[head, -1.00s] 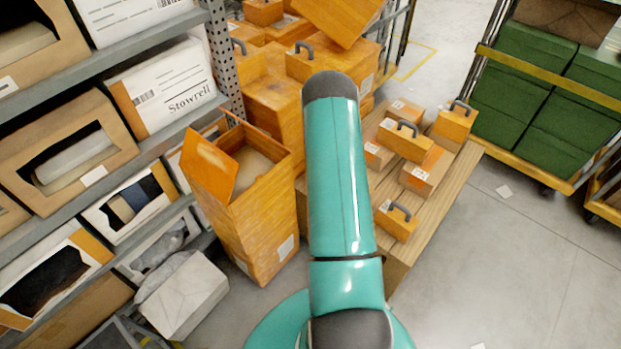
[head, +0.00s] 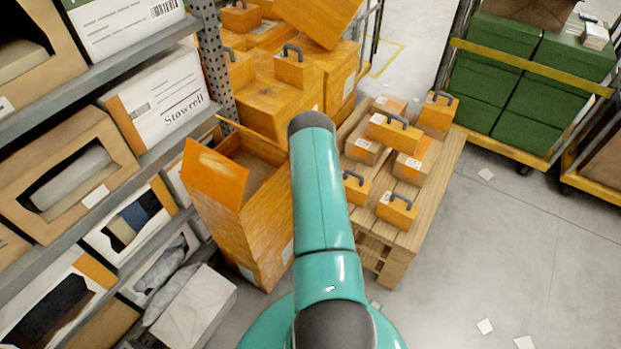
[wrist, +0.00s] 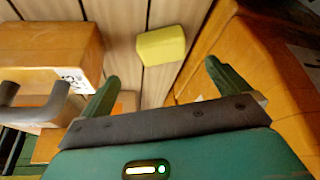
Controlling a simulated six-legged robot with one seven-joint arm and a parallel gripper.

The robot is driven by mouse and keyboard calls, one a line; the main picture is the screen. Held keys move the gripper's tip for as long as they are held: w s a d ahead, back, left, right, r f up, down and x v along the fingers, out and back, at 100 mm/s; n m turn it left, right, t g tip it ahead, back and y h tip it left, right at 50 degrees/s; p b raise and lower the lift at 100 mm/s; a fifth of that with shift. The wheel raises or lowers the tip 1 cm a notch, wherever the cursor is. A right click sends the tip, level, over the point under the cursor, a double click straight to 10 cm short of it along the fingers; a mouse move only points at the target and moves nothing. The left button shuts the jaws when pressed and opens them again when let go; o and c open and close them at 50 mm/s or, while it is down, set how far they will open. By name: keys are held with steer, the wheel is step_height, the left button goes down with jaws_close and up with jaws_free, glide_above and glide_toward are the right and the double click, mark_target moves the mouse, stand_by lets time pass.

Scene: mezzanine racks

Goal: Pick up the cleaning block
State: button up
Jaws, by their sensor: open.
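The cleaning block is a small yellow block (wrist: 161,46) lying on wooden slats in the wrist view. My gripper (wrist: 157,80) is open and empty, its two green fingers spread, with the block apart from it, beyond and between the fingertips. In the head view my arm hides the block and the gripper.
An orange box with a dark handle (wrist: 50,50) stands left of the fingers; an orange surface (wrist: 240,65) rises close on the right. In the head view, a wooden pallet (head: 425,205) holds several orange boxes, beside a tall open orange box (head: 250,235). Floor at right is mostly clear.

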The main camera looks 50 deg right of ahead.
steer(key=x, duration=0.5)
steer(key=shift+d, duration=0.1)
steer(key=shift+x, duration=2.55)
steer(key=shift+w, duration=0.2)
steer(key=c, duration=1.1)
steer(key=shift+r, duration=0.15)
